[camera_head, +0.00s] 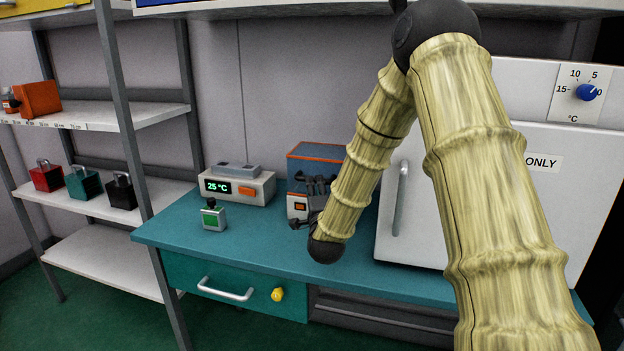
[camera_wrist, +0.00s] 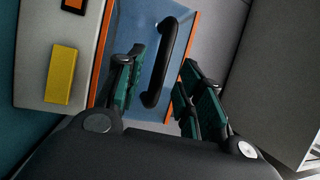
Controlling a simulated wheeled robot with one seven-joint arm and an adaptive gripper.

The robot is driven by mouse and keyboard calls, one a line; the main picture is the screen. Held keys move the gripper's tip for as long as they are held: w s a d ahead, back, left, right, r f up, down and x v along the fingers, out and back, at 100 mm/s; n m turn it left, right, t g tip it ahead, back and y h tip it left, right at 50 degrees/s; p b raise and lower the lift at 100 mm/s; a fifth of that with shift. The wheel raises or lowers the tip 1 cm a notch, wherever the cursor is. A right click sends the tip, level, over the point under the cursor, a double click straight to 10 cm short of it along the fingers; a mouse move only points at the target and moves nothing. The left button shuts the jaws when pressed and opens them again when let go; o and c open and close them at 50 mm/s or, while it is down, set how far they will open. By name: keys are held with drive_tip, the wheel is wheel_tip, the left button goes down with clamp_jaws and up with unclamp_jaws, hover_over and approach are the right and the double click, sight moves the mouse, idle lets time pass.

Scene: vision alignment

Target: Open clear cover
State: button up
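The box with the cover (camera_head: 316,152) stands at the back of the teal bench, its upper part blue with orange edges. In the wrist view the bluish cover panel (camera_wrist: 148,35) has orange edges and a black bar handle (camera_wrist: 160,65). My gripper (camera_head: 312,190) is in front of the box and partly hidden behind my arm in the head view. In the wrist view my gripper (camera_wrist: 158,88) is open, with its green-padded fingers apart on either side of the handle. No finger contact with the handle is evident. The cover looks shut.
A white cabinet (camera_head: 400,225) with a handle stands right. A drawer (camera_head: 215,275) is below. The bench front left is clear.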

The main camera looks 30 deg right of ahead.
sight(321, 173)
drive_tip(key=shift+p+x, duration=0.3)
drive_tip(key=shift+x, duration=2)
drive_tip(key=shift+c, duration=0.2)
clamp_jaws()
